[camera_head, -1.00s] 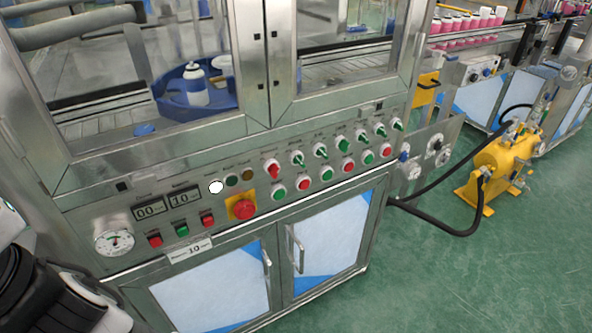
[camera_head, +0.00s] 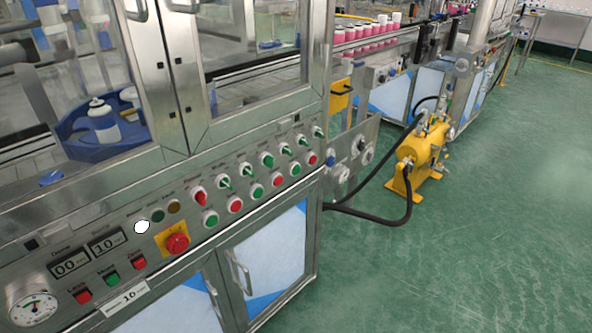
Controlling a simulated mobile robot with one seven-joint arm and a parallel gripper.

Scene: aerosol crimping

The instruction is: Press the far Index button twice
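The steel control panel runs from the lower left up toward the middle right. It carries a row of round buttons alternating green and red, from a green button (camera_head: 210,219) at the near end to a red button (camera_head: 312,158) at the far end. Above them is a row of selector knobs, the nearest a red knob (camera_head: 200,196), the others green. The labels over these controls are too small to read, so I cannot tell which is the far Index button. My gripper is not in view.
A red emergency stop (camera_head: 177,243) on a yellow plate, two displays, a gauge (camera_head: 32,310) and small square buttons sit at the near end. Cabinet door handles (camera_head: 238,272) stick out below. A yellow pump (camera_head: 420,158) with black hoses stands right. Green floor is clear at lower right.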

